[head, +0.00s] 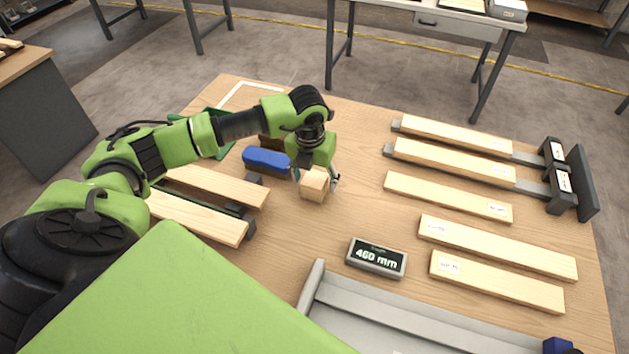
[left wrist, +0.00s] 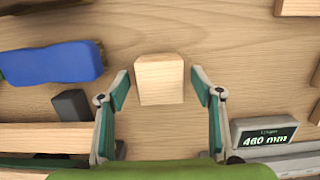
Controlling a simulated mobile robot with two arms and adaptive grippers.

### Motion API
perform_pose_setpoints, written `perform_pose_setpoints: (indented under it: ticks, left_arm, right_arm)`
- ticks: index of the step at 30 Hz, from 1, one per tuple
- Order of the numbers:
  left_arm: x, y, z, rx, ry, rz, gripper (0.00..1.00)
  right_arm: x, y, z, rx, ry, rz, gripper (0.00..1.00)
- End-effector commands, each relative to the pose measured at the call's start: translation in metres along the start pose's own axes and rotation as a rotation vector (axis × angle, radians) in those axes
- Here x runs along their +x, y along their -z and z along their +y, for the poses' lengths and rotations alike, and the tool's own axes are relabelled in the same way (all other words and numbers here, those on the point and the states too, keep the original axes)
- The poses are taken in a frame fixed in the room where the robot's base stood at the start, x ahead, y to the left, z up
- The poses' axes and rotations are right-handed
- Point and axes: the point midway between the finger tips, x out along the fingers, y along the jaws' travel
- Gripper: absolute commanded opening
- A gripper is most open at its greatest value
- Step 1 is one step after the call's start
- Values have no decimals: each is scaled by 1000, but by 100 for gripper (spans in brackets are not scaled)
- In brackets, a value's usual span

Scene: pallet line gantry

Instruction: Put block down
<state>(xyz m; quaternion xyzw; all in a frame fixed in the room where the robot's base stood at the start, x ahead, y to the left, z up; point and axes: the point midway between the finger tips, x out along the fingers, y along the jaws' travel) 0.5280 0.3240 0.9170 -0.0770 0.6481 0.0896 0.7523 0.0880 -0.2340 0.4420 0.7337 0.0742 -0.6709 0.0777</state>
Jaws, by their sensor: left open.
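A small pale wooden block (head: 314,184) stands on the wooden table near its middle. It also shows in the left wrist view (left wrist: 160,80), between and just beyond the fingertips. My left gripper (head: 318,180) is open around the block, with a finger on each side. In the left wrist view gaps show between the block and both fingertips of the left gripper (left wrist: 163,87), so it is not gripped. My right gripper does not show in the head view.
A blue-handled brush (head: 266,160) lies just left of the block. A display reading 460 mm (head: 376,258) sits to the front right. Several planks (head: 448,197) lie on the right, others (head: 198,216) on the left. A grey tray (head: 420,330) is at the front. Table between block and right planks is clear.

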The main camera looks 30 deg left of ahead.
Motion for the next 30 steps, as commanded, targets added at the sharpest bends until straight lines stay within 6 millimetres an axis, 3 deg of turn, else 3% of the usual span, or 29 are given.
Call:
perform_pose_setpoints:
  ticks: [9,14,25,30]
  left_arm:
    - [7,0,0,0,1,-1,60]
    - [7,0,0,0,1,-1,18]
    - [5,-1,0,0,1,-2,14]
    - [-6,-3,0,0,1,-5,14]
  right_arm:
    - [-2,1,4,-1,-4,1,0]
    - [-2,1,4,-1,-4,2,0]
    - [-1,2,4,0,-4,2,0]
    - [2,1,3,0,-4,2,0]
